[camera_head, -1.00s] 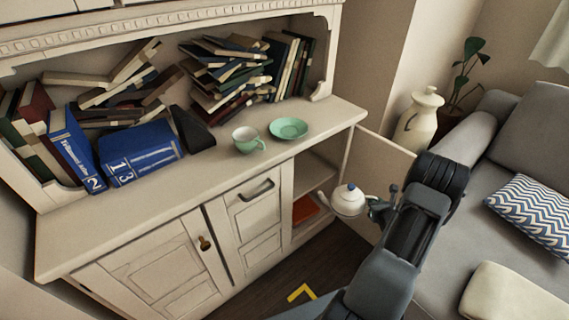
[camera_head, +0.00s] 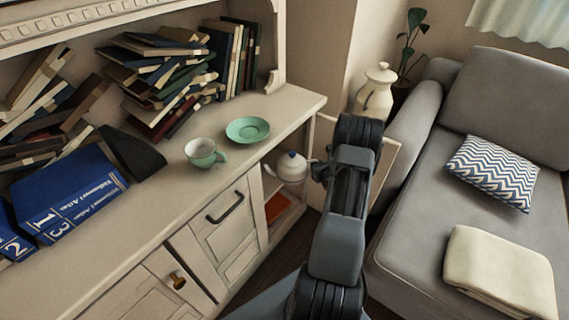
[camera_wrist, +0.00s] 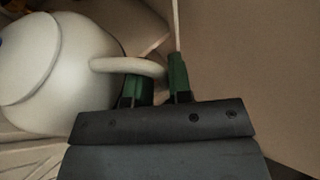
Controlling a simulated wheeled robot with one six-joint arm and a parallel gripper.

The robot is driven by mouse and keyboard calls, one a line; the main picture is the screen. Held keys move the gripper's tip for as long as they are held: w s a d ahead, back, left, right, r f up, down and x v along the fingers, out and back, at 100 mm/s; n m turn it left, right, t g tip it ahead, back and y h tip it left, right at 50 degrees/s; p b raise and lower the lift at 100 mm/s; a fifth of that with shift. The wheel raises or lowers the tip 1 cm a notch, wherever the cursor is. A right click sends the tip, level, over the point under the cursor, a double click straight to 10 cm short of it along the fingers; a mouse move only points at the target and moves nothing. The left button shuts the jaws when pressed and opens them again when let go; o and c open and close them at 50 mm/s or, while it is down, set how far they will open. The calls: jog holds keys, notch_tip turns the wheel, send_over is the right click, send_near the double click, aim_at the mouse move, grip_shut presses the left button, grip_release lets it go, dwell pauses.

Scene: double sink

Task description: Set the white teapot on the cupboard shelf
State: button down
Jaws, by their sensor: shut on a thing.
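The white teapot (camera_head: 292,168), with a dark blue knob on its lid, is upright at the open right compartment of the cupboard (camera_head: 240,262). The cupboard shelf (camera_head: 269,184) shows just left of and below the teapot. I cannot tell whether the teapot touches the shelf. My gripper (camera_head: 318,171) is on the teapot's right side, partly hidden by my arm. In the wrist view, my gripper's green fingertips (camera_wrist: 160,78) are shut on the handle of the teapot (camera_wrist: 50,70).
The open door (camera_head: 386,158) stands to the right, behind my arm. A green cup (camera_head: 205,153) and saucer (camera_head: 248,130) are on the cupboard top. A grey sofa (camera_head: 415,210) is at the right.

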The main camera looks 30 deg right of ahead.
aim_at(299, 174)
jog(key=w+a+b, duration=0.1)
jog(key=w+a, duration=0.1)
jog(key=w, duration=0.4)
jog(key=w+a, duration=0.3)
jog(key=w, duration=0.4)
jog(key=shift+s+d+f+b, duration=0.15)
jog(key=shift+f+b, duration=0.25)
jog(key=shift+f, duration=1.15)
jog(key=shift+s+d+f+b, duration=0.1)
jog(key=shift+f+b, duration=0.3)
jog(key=shift+f, duration=1.1)
jog(key=shift+w+f, duration=0.25)
jog(key=shift+f, duration=0.15)
jog(key=c, duration=1)
grip_release()
jog(key=shift+a, duration=0.1)
jog(key=shift+c, duration=0.2)
jog(key=shift+s, duration=0.1)
jog(key=p+v, duration=0.2)
jog(key=v, duration=1)
jog(key=shift+f, duration=0.1)
